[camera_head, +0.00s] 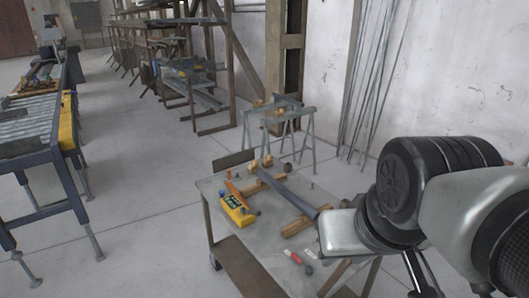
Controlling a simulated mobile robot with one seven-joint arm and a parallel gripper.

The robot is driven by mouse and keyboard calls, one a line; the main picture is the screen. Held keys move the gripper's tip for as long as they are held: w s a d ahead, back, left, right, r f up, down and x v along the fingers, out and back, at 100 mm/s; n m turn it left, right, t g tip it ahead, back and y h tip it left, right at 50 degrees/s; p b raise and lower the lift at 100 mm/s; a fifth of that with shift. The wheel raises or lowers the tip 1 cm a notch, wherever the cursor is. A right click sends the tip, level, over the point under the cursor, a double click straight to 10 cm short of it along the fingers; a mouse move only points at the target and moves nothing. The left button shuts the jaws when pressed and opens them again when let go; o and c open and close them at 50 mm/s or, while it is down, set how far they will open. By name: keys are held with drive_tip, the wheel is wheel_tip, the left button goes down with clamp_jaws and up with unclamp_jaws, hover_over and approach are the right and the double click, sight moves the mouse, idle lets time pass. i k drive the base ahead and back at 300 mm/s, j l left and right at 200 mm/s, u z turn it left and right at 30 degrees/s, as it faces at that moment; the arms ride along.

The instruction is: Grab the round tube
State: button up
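A long dark grey tube-like bar (287,191) lies diagonally across the top of the metal work table (222,203). Its near end runs up to the pale metal end part of my arm (342,232), which hides what is beyond. I cannot tell whether the two touch. Whether this bar is round is too small to tell. My arm comes in from the right edge and hangs over the right side of the table. My gripper's fingers cannot be made out clearly, so I cannot tell if they are open or shut.
On the table are a yellow box-like tool (237,210), wooden pieces (299,226) and a red-handled tool (294,257). Grey trestles (311,140) stand behind it. A roller conveyor (30,128) is at the left, racks (195,75) at the back. Thin rods lean on the wall.

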sight(302, 204)
drive_tip(key=k+z, duration=0.1)
drive_tip(key=z, duration=0.25)
drive_tip(key=k+z, duration=0.1)
drive_tip(key=z, duration=0.25)
drive_tip(key=l+z, duration=0.1)
drive_tip(key=z, duration=0.25)
drive_tip(key=j+z, duration=0.45)
drive_tip(key=j, duration=0.35)
drive_tip(key=i+j, duration=0.1)
drive_tip(key=j, duration=1.45)
drive_tip(key=i+j, duration=0.15)
drive_tip(key=j, duration=0.6)
drive_tip(key=i+j, duration=0.1)
drive_tip(key=j, duration=1.4)
drive_tip(key=i, duration=0.05)
